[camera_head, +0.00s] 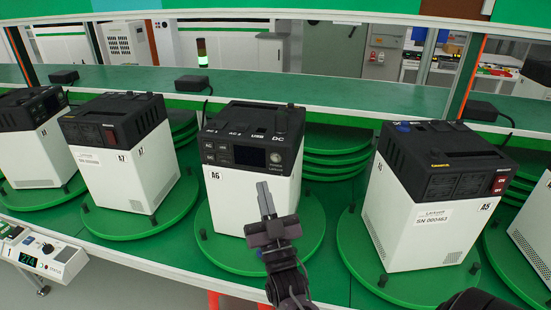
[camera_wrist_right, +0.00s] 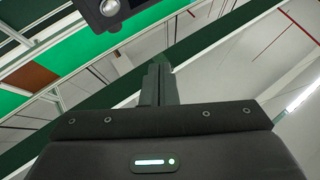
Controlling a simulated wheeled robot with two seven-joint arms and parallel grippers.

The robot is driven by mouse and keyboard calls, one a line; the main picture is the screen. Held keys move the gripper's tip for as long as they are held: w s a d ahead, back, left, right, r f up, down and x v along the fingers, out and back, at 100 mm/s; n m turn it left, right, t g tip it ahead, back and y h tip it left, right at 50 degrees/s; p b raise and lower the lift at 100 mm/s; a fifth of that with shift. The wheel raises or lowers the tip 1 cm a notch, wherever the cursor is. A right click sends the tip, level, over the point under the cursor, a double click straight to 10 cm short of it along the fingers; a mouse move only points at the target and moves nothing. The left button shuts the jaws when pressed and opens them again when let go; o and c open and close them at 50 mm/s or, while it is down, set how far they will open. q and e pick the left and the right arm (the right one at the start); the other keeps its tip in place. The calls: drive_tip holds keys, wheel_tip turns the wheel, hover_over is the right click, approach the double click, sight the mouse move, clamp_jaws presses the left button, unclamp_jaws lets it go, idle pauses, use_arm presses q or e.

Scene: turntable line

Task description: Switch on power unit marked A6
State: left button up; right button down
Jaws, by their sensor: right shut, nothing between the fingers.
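The power unit marked A6 (camera_head: 228,192) stands on a round green turntable (camera_head: 215,243) in the middle of the head view. It has a white body and a black top with a dark screen (camera_head: 249,156) and a small round button (camera_head: 275,158) at the panel's right. My right gripper (camera_head: 264,190) is shut and empty, in front of the white face and below the button, fingers pointing up. Contact cannot be told. In the right wrist view the closed fingertips (camera_wrist_right: 158,75) sit below and right of a dark panel edge with a round silver button (camera_wrist_right: 110,8). My left gripper is out of view.
Unit A5 (camera_head: 420,225) stands close on the right, and another white unit (camera_head: 120,170) on the left, each on a green turntable. A green shelf (camera_head: 280,92) with small black boxes runs behind. A scale-like device with a display (camera_head: 28,261) is at lower left.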

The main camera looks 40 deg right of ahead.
drive_tip(key=shift+w+d, duration=0.1)
drive_tip(key=b, duration=0.2)
approach(270, 150)
wheel_tip(270, 150, up, 3)
drive_tip(key=w, duration=0.2)
drive_tip(key=shift+w+d, duration=0.2)
drive_tip(key=shift+w, duration=0.35)
idle(1.6)
drive_tip(key=shift+w+d, duration=0.25)
drive_tip(key=shift+d, duration=0.1)
drive_tip(key=shift+w+d, duration=0.2)
drive_tip(key=shift+d, duration=0.05)
idle(0.7)
drive_tip(key=shift+a, duration=0.1)
drive_tip(key=shift+s+a, duration=0.5)
